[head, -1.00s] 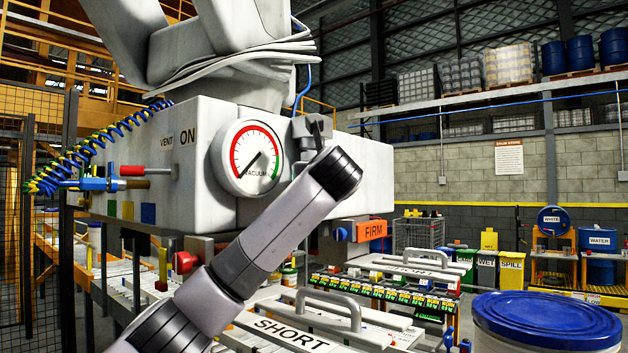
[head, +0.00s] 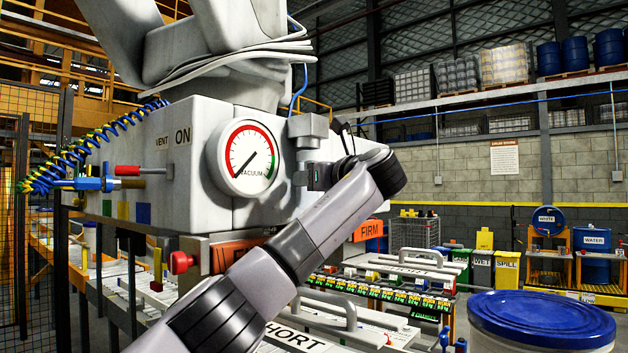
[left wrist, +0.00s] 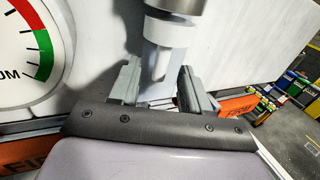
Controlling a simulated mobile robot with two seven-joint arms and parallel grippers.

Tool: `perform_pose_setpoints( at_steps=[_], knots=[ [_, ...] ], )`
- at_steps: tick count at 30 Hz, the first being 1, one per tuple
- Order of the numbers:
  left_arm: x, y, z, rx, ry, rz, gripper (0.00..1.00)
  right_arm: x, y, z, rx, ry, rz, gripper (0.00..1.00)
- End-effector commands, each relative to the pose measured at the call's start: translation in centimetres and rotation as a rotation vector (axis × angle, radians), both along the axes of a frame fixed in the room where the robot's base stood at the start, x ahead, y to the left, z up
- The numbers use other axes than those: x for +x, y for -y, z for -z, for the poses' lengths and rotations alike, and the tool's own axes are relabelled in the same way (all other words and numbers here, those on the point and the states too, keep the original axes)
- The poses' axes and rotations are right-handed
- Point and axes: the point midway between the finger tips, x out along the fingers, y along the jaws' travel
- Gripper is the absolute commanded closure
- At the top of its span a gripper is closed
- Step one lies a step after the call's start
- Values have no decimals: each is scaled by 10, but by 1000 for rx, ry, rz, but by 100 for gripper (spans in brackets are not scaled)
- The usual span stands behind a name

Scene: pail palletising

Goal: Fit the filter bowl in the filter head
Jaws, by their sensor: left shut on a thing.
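The filter head (head: 308,128) is a grey block on the front of the big white machine body, right of the vacuum gauge. Its round metal underside shows at the top of the left wrist view (left wrist: 175,5). My left gripper (left wrist: 159,82) is shut on the pale filter bowl (left wrist: 171,32), with one grey finger on each side of its lower part. The bowl's white upper part is upright, directly under the metal head; I cannot tell whether it is seated. In the head view my left gripper (head: 312,176) is just below the filter head, and the bowl is mostly hidden. My right gripper is not in view.
The vacuum gauge (head: 249,158) is close left of the gripper. An orange FIRM label (head: 369,230) is lower right. A blue-lidded drum (head: 540,318) stands at the front right. A SHORT-marked plate with a handle (head: 322,307) lies below my arm.

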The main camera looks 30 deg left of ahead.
Motion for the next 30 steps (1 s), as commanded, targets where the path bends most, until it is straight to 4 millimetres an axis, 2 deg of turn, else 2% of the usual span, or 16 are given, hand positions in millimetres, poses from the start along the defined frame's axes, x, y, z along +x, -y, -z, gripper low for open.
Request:
perform_pose_setpoints(
  at_steps=[6, 7, 9, 15, 16, 18, 26, 30],
  knots=[
    [-1, 0, -4, 6, 6, 2, 86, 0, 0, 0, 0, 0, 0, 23],
    [-1, 0, -4, 6, 6, 2, 46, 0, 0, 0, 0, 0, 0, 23],
    [-1, 0, -4, 5, 6, 2, 24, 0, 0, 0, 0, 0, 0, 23],
    [0, 0, -2, 3, 4, 2, 23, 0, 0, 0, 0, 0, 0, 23],
    [0, 0, -1, 2, 2, 1, 20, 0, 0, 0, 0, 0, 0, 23],
    [0, 0, -1, 1, 2, 1, 0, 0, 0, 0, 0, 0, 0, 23],
    [-1, 2, 0, 1, 2, 2, 0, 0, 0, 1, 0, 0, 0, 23],
    [-8, 17, 2, 3, 4, 4, 0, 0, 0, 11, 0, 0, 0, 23]
  ],
)
